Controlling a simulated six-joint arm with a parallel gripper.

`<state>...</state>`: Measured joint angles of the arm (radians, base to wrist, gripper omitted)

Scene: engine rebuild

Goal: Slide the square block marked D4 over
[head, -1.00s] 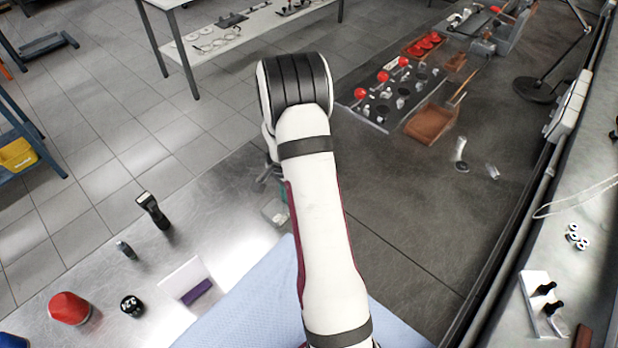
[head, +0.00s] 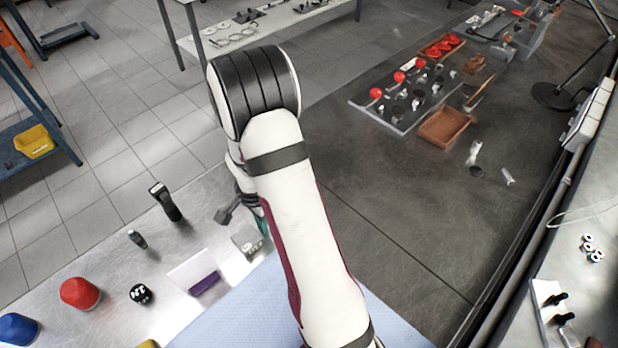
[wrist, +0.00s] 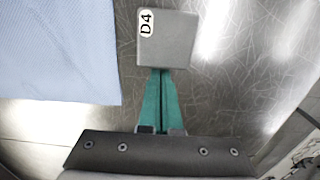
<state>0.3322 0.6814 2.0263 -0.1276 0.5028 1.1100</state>
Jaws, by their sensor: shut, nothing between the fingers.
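The square grey block marked D4 (wrist: 172,42) lies flat on the metal bench, its white label at its left edge in the wrist view. It also shows in the head view (head: 247,243), left of my arm and near the blue mat. My gripper (wrist: 161,72) is shut and empty. Its teal fingertips are at the block's near edge in the wrist view; I cannot tell whether they touch or press on it. In the head view my gripper (head: 265,226) is mostly hidden behind my own arm.
The blue mat (wrist: 55,50) lies left of the block in the wrist view. In the head view a white card with a purple piece (head: 203,285), a black round piece (head: 140,294) and a red cap (head: 80,293) stand left of the block on the bench.

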